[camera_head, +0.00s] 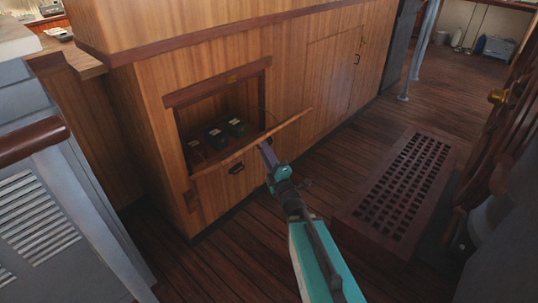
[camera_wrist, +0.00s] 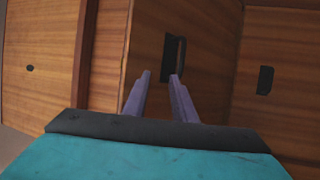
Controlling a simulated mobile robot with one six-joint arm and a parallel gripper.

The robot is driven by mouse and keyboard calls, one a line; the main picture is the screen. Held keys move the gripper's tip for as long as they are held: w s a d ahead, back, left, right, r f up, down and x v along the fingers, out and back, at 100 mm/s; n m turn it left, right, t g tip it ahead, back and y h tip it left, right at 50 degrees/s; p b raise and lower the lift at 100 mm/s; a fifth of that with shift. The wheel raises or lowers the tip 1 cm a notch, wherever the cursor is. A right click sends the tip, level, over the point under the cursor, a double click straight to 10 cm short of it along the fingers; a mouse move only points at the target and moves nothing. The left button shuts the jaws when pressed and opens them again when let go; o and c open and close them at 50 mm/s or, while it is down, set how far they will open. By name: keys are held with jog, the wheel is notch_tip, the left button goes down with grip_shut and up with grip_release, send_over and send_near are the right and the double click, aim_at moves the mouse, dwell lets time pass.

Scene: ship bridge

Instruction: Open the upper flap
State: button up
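The upper flap (camera_head: 220,166) is a wooden panel on the cabinet front. It stands tilted outward, partly open, with the compartment (camera_head: 252,97) showing behind its top edge. A black handle (camera_head: 237,168) shows on the wood beneath that edge. My gripper (camera_head: 264,143) is at the flap's outer side, right of its middle. In the wrist view, my two purple fingers (camera_wrist: 160,75) are apart with bare wood between them. A dark handle (camera_wrist: 180,55) is just beyond the right fingertip; whether they touch is unclear.
Dark boxes (camera_head: 214,138) stand inside the compartment. A closed cabinet door (camera_head: 333,75) is to the right. A slatted wooden grating (camera_head: 405,180) stands on the floor to the right of my arm. A grey louvered unit (camera_head: 40,215) is at the left. Plank floor lies between.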

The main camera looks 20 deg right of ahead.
jog(key=shift+s+r+p, duration=0.1)
jog(key=shift+r+p, duration=0.1)
jog(key=shift+p, duration=0.1)
jog(key=v, duration=0.3)
jog(key=shift+f+p, duration=0.1)
jog(key=shift+p, duration=0.2)
jog(key=shift+f, duration=0.1)
jog(key=s+a+f, duration=0.2)
jog(key=s+f, duration=0.7)
jog(key=f, duration=0.3)
jog(key=shift+f, duration=0.4)
dwell(2.0)
jog(key=shift+w, duration=0.1)
dwell(0.6)
